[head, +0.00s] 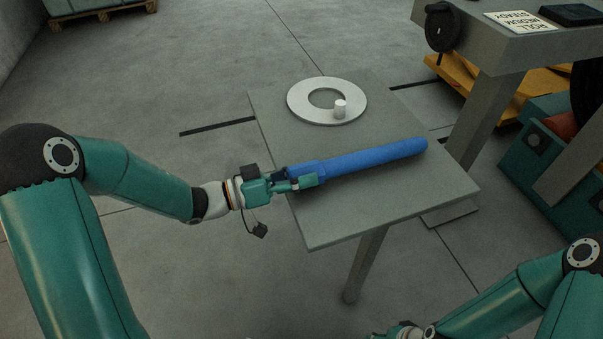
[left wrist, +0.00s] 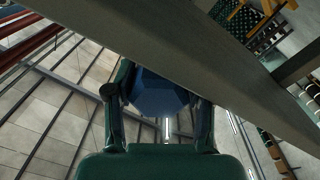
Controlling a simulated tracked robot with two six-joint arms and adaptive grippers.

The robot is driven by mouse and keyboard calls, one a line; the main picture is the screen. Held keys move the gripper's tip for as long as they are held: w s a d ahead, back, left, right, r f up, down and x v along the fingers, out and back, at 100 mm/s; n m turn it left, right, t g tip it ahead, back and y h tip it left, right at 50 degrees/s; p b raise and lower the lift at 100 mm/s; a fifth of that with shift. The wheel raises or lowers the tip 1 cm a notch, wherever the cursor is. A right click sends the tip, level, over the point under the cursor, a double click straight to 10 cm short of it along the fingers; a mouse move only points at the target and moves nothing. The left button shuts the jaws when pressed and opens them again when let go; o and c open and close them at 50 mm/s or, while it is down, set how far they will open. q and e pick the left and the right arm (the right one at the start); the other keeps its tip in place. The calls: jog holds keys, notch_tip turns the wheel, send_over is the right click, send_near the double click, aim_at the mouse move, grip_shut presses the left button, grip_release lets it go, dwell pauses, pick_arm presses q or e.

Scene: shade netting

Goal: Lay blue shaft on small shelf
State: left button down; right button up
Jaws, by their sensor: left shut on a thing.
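A long blue shaft (head: 370,158) extends over a grey tabletop (head: 320,225), its far end pointing right. My left gripper (head: 303,181) is shut on its thicker left end, by the table's left edge. I cannot tell whether the shaft touches the top. In the left wrist view, the blue end (left wrist: 157,95) sits between my fingers, with a grey slab (left wrist: 205,60) crossing close behind. No surface is marked as the small shelf; a low grey plate (head: 450,214) shows under the table's right side. Part of my right gripper shows at the bottom edge; its fingers are cut off.
A higher grey bench (head: 480,50) with a sign (head: 519,21) stands right. A yellow cart (head: 460,83) and teal case (head: 530,160) stand near it. Floor left is clear.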

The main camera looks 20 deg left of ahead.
pick_arm(q)
jog(key=shift+r, duration=0.1)
jog(key=shift+c, duration=1.7)
grip_release()
jog(key=shift+f, duration=0.25)
jog(key=shift+v, duration=6)
jog(key=shift+d+r, duration=0.1)
jog(key=shift+r, duration=0.15)
